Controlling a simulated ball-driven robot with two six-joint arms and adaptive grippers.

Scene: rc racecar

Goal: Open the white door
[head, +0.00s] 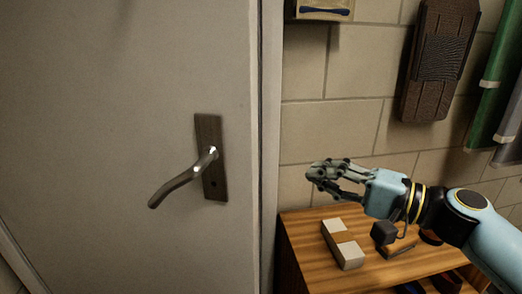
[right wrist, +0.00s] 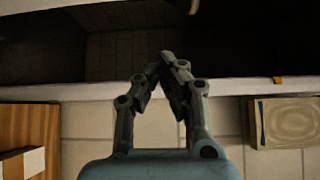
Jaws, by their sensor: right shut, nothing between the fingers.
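The white door (head: 110,90) fills the left of the head view and looks shut against its frame (head: 270,120). Its metal lever handle (head: 183,180) sits on a dark upright plate (head: 209,130) near the door's right edge, slanting down to the left. My right gripper (head: 315,172) is to the right of the door and handle, in front of the tiled wall, apart from both. In the right wrist view my right gripper (right wrist: 163,65) has its fingers closed together at the tips, with nothing between them. My left gripper is not in view.
A wooden cabinet (head: 300,240) stands below my right gripper, with a white and brown block (head: 343,244) and dark items on top. A dark panel (head: 438,60) and green and grey hanging things (head: 497,95) are on the wall. Space in front of the door looks free.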

